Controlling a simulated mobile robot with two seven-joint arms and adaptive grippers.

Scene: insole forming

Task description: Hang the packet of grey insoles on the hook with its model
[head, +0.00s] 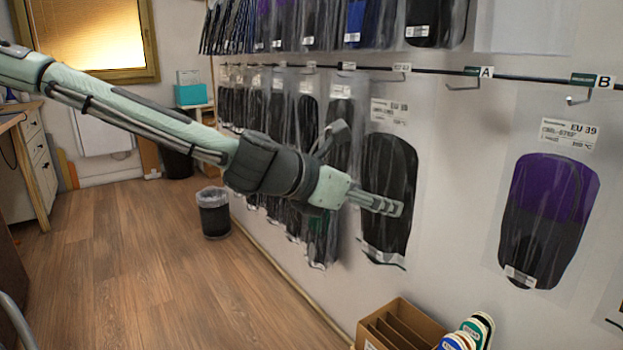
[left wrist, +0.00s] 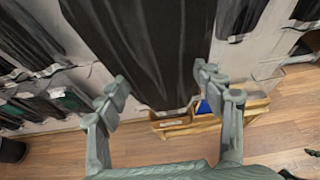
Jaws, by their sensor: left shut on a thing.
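A clear packet with a dark grey, nearly black insole (head: 388,160) and a white label at its top is in front of the wall in the head view. My left gripper (head: 388,205) is at this packet, its fingers over the insole's middle. An empty hook (head: 463,87) with tag A (head: 486,72) is up and right of the packet. My right gripper is not in view.
Hook B (head: 578,99) carries a purple and black insole packet (head: 548,215). Several dark packets (head: 278,105) hang in a row on the left. A cardboard box (head: 397,325) stands below at the wall. A bin (head: 213,215) stands on the open wooden floor.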

